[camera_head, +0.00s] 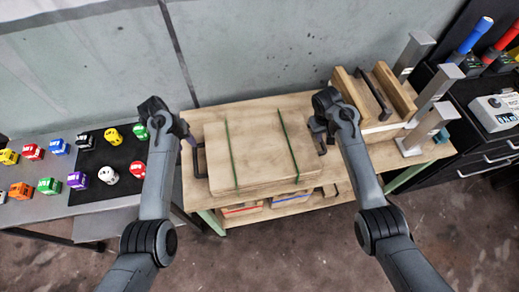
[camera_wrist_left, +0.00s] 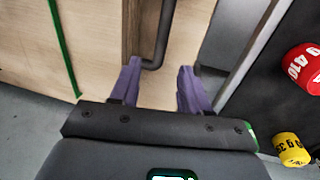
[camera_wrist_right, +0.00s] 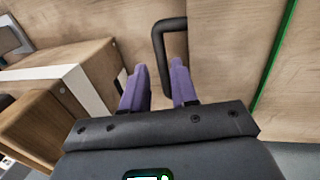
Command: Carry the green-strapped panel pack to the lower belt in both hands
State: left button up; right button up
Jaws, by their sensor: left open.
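The green-strapped panel pack (camera_head: 262,150) is a stack of flat wooden panels with two green straps, lying on the wooden table top. It has a black handle at each end. My left gripper (camera_head: 190,140) is at the pack's left end; in the left wrist view its purple fingers (camera_wrist_left: 158,75) are apart, near the black handle (camera_wrist_left: 161,35). My right gripper (camera_head: 318,130) is at the right end; in the right wrist view its fingers (camera_wrist_right: 159,70) are apart, with the handle's bar (camera_wrist_right: 157,42) just ahead between them. No belt is clearly identifiable.
A lower shelf under the table holds packs with a red strap (camera_head: 240,210) and a blue strap (camera_head: 290,198). Wooden blocks (camera_head: 352,92) and grey posts (camera_head: 432,125) stand at the table's right. Numbered coloured items cover the left table, including a red one (camera_head: 138,169).

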aim_at(194, 153)
pick_arm(q)
jog(key=f, duration=0.3)
jog(key=d+f, duration=0.1)
jog(key=f, duration=0.4)
jog(key=shift+d+f, duration=0.35)
pick_arm(e)
jog(key=x, duration=0.8)
jog(key=shift+f, duration=0.4)
pick_arm(q)
jog(key=c, duration=0.5)
pick_arm(e)
jog(key=c, duration=0.5)
pick_arm(q)
grip_shut()
pick_arm(e)
grip_shut()
